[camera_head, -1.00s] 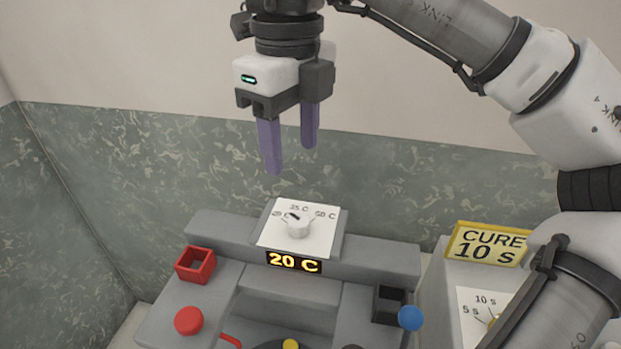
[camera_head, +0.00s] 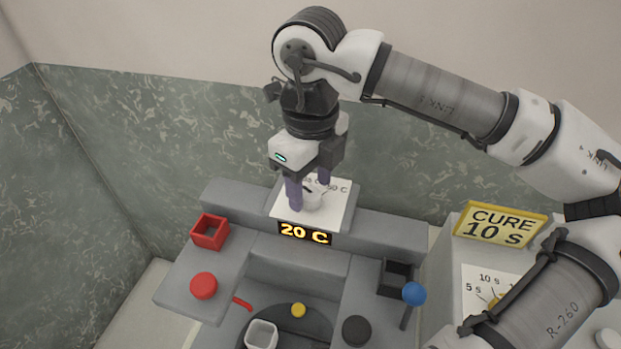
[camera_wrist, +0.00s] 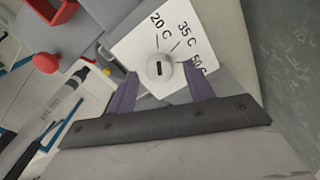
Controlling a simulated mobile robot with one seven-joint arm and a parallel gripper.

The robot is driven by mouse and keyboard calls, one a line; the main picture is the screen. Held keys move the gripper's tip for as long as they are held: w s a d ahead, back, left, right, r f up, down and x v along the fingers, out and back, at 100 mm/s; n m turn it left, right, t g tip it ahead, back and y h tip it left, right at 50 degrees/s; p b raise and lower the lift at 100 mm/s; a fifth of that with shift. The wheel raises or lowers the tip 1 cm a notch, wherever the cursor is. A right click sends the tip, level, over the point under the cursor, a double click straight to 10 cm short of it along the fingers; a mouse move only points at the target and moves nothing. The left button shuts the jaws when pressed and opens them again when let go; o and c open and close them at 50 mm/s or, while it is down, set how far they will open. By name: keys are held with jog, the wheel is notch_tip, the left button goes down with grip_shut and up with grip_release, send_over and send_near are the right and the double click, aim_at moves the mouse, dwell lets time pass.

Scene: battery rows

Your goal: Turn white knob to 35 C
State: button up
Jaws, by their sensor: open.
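The white knob (camera_head: 312,201) sits on a white dial plate (camera_head: 335,213) at the back of the grey machine. In the wrist view the knob (camera_wrist: 160,69) has a dark slot, and the plate reads 20 C, 35 C and 50 C. The display (camera_head: 305,233) below the plate reads 20 C. My gripper (camera_head: 309,191) is open, pointing down over the plate. In the wrist view its two purple fingers (camera_wrist: 160,85) stand on either side of the knob, apart from it. The fingers partly hide the dial in the head view.
A red open box (camera_head: 210,231) and red button (camera_head: 204,286) are at left. A black box (camera_head: 396,277) and blue ball lever (camera_head: 414,293) are at right. A yellow CURE 10 S sign (camera_head: 500,226) stands on the neighbouring unit. A white cup (camera_head: 261,335) is in front.

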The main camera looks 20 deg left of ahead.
jog(key=shift+f, duration=0.5)
jog(key=c, duration=1)
